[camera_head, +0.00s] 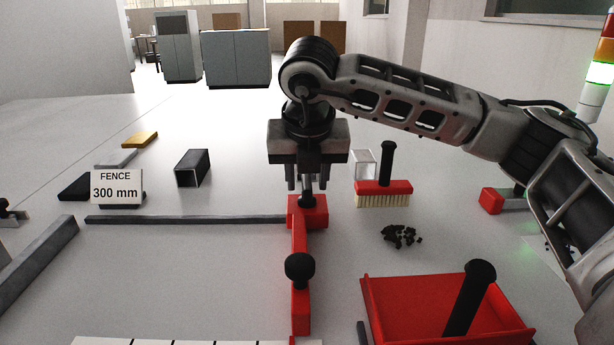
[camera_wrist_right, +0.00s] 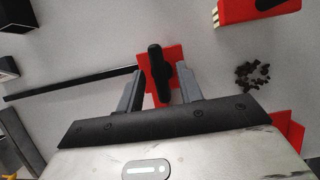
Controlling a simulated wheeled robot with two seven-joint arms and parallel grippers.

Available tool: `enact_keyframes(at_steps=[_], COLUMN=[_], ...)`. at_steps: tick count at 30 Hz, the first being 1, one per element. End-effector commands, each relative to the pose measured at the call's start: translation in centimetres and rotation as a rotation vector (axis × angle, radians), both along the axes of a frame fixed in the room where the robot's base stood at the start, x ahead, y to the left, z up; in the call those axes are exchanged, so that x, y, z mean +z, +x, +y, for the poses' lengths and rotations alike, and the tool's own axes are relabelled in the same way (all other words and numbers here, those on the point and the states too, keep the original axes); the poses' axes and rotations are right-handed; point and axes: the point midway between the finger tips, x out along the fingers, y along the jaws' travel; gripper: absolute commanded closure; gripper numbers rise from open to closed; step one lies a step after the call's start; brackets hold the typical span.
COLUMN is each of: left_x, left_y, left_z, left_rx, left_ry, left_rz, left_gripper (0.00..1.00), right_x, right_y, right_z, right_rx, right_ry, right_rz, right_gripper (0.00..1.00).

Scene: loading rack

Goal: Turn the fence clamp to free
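The fence clamp has a black handle (camera_head: 307,198) on a red block (camera_head: 318,214), where the dark rail meets the red fence arm. In the right wrist view the handle (camera_wrist_right: 158,72) stands out from the red block (camera_wrist_right: 175,55). My right gripper (camera_head: 307,184) points down over the clamp. Its two grey fingers (camera_wrist_right: 162,85) are apart, one on each side of the handle, with a gap visible on both sides. Whether the fingertips reach down level with the handle is hard to tell. My left gripper does not show.
A red brush (camera_head: 384,187), dark crumbs (camera_head: 402,236) and a red dustpan (camera_head: 372,300) lie to the right. A black knob (camera_head: 300,267) stands on the red arm nearer me. The "FENCE 300 mm" sign (camera_head: 117,187) and a square tube (camera_head: 192,168) are on the left.

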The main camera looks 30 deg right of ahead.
Motion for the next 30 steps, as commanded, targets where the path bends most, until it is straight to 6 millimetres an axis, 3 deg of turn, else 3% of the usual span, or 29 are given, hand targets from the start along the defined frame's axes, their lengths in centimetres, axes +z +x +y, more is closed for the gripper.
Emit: enact_keyframes(at_steps=[9,13,23,30], left_x=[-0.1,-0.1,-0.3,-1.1], left_y=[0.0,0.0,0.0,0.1], left_z=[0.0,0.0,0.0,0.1], left_rx=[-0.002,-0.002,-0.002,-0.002], left_ry=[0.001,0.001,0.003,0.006], left_rz=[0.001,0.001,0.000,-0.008], left_gripper=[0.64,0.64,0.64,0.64], right_x=[-0.3,-0.3,-0.3,-0.5], right_y=[0.1,0.1,0.1,0.0], right_z=[-0.1,0.0,-0.1,-0.1], right_rx=[0.000,0.000,0.017,0.124], right_ry=[0.000,0.000,0.001,0.002], right_rz=[0.001,0.001,0.001,0.000], right_gripper=[0.64,1.00,1.00,1.00])
